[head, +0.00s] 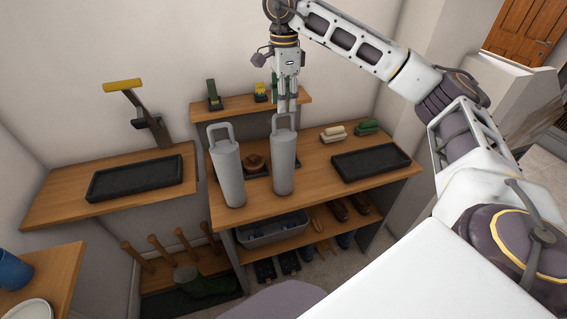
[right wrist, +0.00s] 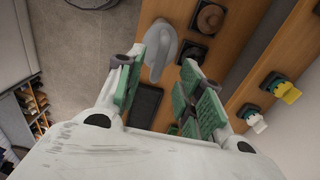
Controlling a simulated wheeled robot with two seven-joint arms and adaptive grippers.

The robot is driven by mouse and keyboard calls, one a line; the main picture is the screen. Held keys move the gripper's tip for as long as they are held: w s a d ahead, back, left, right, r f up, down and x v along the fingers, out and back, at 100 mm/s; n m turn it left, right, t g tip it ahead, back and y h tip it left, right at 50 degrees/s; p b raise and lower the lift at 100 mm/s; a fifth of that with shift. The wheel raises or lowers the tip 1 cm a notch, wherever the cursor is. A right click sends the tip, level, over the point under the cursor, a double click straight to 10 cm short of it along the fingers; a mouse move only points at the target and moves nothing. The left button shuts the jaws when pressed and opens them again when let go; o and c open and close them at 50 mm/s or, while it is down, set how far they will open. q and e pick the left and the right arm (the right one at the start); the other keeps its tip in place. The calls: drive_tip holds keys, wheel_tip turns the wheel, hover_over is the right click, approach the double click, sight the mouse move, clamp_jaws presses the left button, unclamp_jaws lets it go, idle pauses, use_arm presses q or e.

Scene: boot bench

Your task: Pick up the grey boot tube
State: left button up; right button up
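Two similar grey boot tubes with loop handles stand upright on the wooden bench: a left tube (head: 229,174) and a right tube (head: 284,164). My right gripper (head: 288,108) points down from above, at the handle of the right tube in the head view; whether it touches the handle I cannot tell. In the right wrist view the gripper (right wrist: 160,88) is open with its green-padded fingers apart. One grey tube (right wrist: 159,45) shows beyond the fingertips, and nothing is gripped. My left gripper is not in view.
A black tray (head: 371,162) lies right on the bench (head: 312,163), with brushes (head: 333,133) behind it. A small shelf (head: 236,106) is on the wall behind. A grey bin (head: 272,231) and shoes sit below. A side table (head: 58,194) with another tray stands left.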

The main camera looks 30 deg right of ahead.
sight(284, 115)
drive_tip(key=shift+f+p, duration=0.8)
drive_tip(key=shift+f, duration=1.75)
clamp_jaws()
